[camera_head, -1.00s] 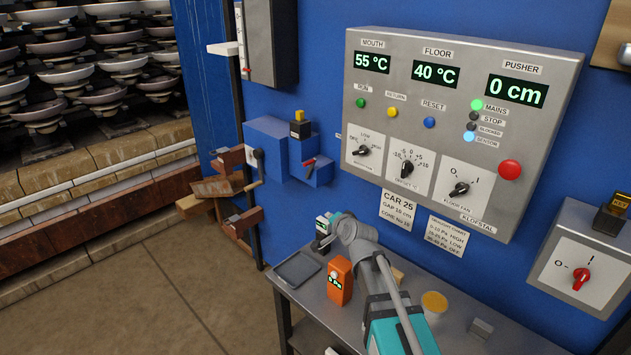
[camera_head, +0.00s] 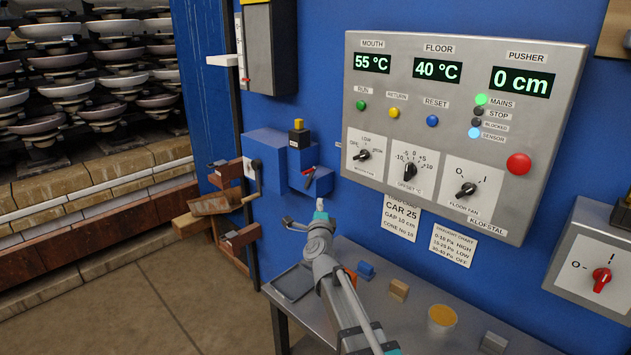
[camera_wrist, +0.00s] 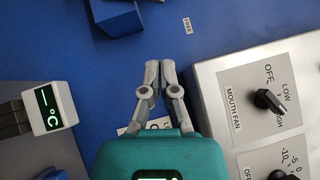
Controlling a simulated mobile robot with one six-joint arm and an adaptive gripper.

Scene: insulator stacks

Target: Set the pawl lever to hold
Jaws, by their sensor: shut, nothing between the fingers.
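A small lever with a red part (camera_head: 310,174) is on the front of a blue box (camera_head: 322,187) on the wall, left of the control panel. It looks slanted; its exact setting and any markings are too small to read. A blue box (camera_wrist: 116,16) is at the top edge there; no red lever shows.
The steel control panel (camera_head: 400,195) with knobs and buttons juts out right of my gripper. The bench (camera_head: 375,292) below holds an orange device (camera_head: 351,276), a wooden block (camera_head: 399,290) and a yellow-topped tub (camera_head: 441,318).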

